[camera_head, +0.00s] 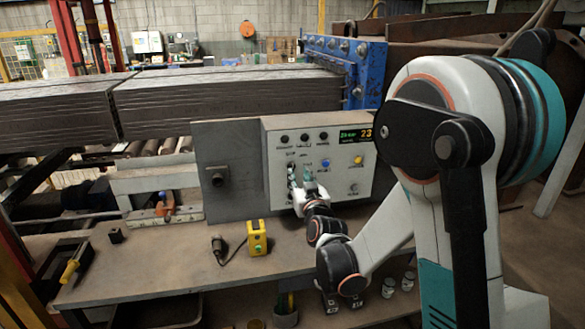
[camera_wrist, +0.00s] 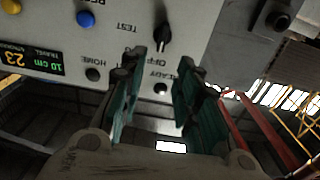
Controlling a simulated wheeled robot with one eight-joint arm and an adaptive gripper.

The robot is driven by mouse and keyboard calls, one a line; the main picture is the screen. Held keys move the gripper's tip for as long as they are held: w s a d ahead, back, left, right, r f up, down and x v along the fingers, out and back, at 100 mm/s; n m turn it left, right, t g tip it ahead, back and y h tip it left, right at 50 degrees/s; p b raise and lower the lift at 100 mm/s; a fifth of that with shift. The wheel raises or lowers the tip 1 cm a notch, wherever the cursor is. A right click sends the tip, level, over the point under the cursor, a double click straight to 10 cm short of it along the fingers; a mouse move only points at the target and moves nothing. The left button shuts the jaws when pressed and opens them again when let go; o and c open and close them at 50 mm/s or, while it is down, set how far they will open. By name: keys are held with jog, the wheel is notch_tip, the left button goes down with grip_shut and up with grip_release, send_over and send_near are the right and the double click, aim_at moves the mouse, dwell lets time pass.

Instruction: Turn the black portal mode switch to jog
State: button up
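The black mode switch (camera_wrist: 163,38) is on the light grey panel (camera_wrist: 225,28), in the inverted wrist view, with "OFF" and "TEST" printed near it. I cannot read a "jog" label, and the exact pointer setting is unclear. My gripper (camera_wrist: 162,62) is open, its two teal-padded fingers apart with empty space between. The switch shows just beyond the fingertips; no contact is visible. In the head view my gripper (camera_head: 300,174) is in front of the left part of the panel (camera_head: 338,205) and hides the switch there.
The panel has a blue button (camera_head: 325,163), a yellow button (camera_head: 357,159) and a lit display (camera_head: 356,134). A black knob (camera_head: 217,178) sits on the grey box to the left. A yellow device (camera_head: 257,238) stands on the bench (camera_head: 170,265) below.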

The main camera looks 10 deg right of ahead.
aim_at(293, 165)
jog(key=w+b, duration=0.1)
jog(key=w, duration=0.7)
jog(key=shift+w, duration=0.4)
jog(key=shift+c, duration=0.2)
grip_shut()
